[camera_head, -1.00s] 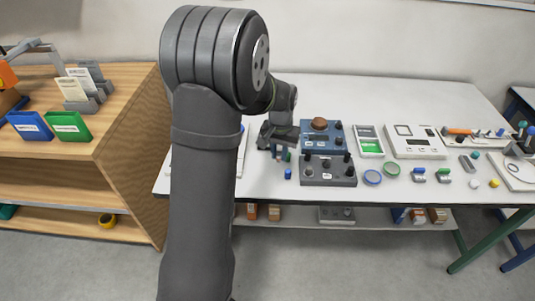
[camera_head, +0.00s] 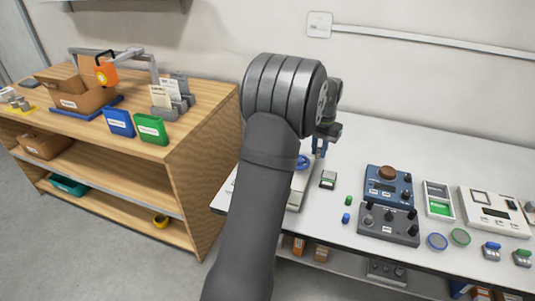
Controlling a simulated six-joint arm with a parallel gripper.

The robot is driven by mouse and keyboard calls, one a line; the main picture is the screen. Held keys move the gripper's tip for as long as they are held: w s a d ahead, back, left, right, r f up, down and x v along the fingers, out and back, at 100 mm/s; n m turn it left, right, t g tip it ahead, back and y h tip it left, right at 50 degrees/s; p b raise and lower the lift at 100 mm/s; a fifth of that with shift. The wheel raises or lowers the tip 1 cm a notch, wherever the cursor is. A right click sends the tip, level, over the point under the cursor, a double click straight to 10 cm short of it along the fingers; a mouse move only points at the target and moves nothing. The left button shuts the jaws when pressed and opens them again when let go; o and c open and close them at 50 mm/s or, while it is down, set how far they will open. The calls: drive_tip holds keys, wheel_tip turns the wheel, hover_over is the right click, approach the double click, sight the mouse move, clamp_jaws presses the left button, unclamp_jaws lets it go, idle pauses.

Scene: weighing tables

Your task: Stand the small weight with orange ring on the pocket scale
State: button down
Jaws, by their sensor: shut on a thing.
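My gripper (camera_head: 320,148) points down over the left part of the white table, near a white tray-like device. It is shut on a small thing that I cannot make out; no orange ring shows. A small device with a pale green face (camera_head: 328,180), which looks like the pocket scale, lies on the table just below and right of my gripper, apart from it. Its top looks bare. A small green weight (camera_head: 348,201) and a small blue weight (camera_head: 346,218) stand to its right, near the front edge.
My arm hides part of the white device (camera_head: 299,192) with a blue round piece (camera_head: 303,162). Blue (camera_head: 388,185) and dark grey (camera_head: 388,224) knobbed boxes stand right of the weights. A wooden shelf (camera_head: 200,130) stands left. The table behind the boxes is clear.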

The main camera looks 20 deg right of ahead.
drive_tip(key=w+a+r, duration=0.2)
drive_tip(key=w+a, duration=0.2)
drive_tip(key=w, duration=0.6)
drive_tip(key=w+a+f, duration=0.1)
drive_tip(key=w+f, duration=0.1)
drive_tip(key=w, duration=0.1)
drive_tip(key=w+a+f, duration=0.2)
drive_tip(key=w, duration=0.1)
drive_tip(key=w+a+f, duration=0.2)
drive_tip(key=w+f, duration=0.1)
drive_tip(key=w, duration=0.1)
drive_tip(key=shift+a, duration=0.2)
drive_tip(key=shift+a+f, duration=0.1)
drive_tip(key=shift+f, duration=1.95)
drive_tip(key=shift+f, duration=0.1)
drive_tip(key=c, duration=1.3)
unclamp_jaws()
wheel_tip(320, 180, up, 12)
